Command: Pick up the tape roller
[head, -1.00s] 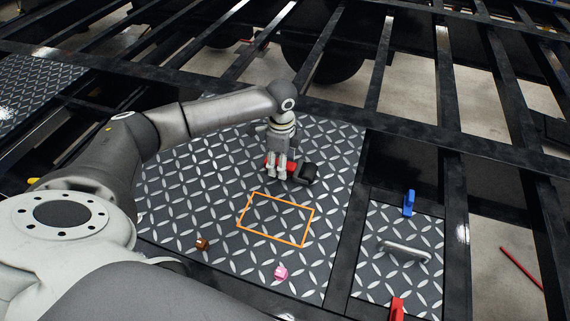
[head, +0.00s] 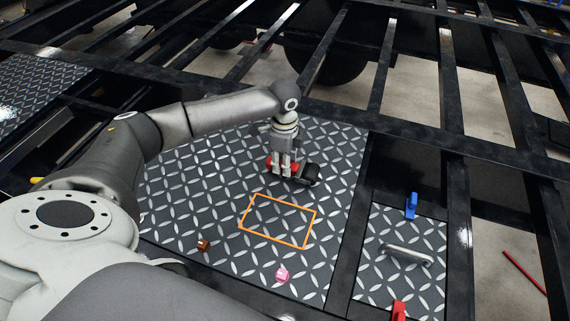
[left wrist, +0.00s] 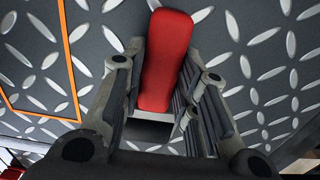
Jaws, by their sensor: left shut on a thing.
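The tape roller (head: 310,173) has a red handle and a black roller end. It is at the far part of the diamond-plate panel in the head view. My left gripper (head: 284,168) points down and is shut on the red handle. In the left wrist view the red handle (left wrist: 166,60) lies between the fingers of the left gripper (left wrist: 160,100). I cannot tell whether the roller touches the plate. My right gripper is not in view.
An orange rectangle outline (head: 244,222) is marked on the plate in front of the roller. A brown piece (head: 204,245) and a pink piece (head: 282,274) lie nearer. A smaller panel with a metal handle (head: 406,254), a blue clamp (head: 411,206) and a red clamp (head: 399,311) is at right.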

